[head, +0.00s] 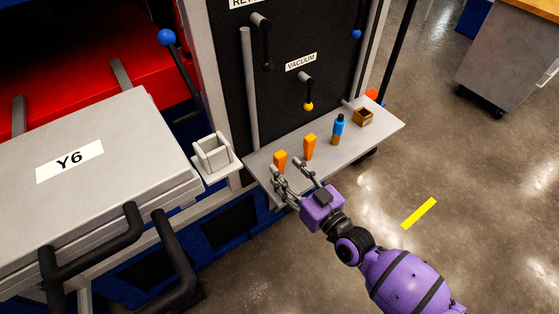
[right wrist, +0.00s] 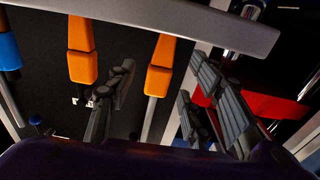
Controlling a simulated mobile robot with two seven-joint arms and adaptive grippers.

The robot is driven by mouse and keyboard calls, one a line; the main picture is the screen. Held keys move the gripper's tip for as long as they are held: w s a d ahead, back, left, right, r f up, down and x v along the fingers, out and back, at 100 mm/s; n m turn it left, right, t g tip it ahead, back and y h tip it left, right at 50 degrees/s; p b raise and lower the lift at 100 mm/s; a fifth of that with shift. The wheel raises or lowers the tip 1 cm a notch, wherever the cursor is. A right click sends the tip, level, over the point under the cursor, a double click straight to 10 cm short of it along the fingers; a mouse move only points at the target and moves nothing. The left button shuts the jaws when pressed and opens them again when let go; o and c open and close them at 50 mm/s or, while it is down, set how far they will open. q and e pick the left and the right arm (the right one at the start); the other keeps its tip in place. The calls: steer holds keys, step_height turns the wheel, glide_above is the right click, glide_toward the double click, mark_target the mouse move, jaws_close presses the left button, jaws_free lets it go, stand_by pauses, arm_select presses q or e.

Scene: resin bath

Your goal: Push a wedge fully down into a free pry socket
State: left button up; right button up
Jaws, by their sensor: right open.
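Two orange wedges stand on the narrow grey shelf: the left wedge (head: 280,161) and the right wedge (head: 309,147). My right gripper (head: 288,168) is open and empty at the shelf's front edge, close to the left wedge. In the right wrist view the left wedge (right wrist: 159,66) shows between the spread fingers, with no clear contact, and the right wedge (right wrist: 82,50) is outside them. A pale square open-topped holder (head: 212,155) sits on a bracket left of the shelf; I cannot tell if it is a pry socket. My left gripper is not in view.
A dark panel with levers (head: 306,92) stands behind. A grey lid marked Y6 (head: 110,190) with black handles fills the left.

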mark_target(281, 155)
steer(key=x, duration=0.4)
steer(key=shift+w, duration=0.1)
steer(key=c, duration=1)
jaws_close()
steer(key=shift+r+p, duration=0.3)
steer(key=shift+r, duration=0.45)
steer(key=r, duration=0.1)
steer(key=r+p, duration=0.1)
steer(key=shift+s+d+r, duration=0.15)
steer(key=shift+s+r, duration=0.1)
steer(key=shift+r, duration=0.1)
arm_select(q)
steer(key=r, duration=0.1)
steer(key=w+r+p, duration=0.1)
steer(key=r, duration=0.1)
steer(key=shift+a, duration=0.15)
arm_select(e)
steer(key=s+d+r, duration=0.6)
steer(key=s+r, duration=0.2)
steer(key=s, duration=0.3)
steer(key=shift+s+d+r, duration=0.35)
steer(key=shift+s, duration=0.05)
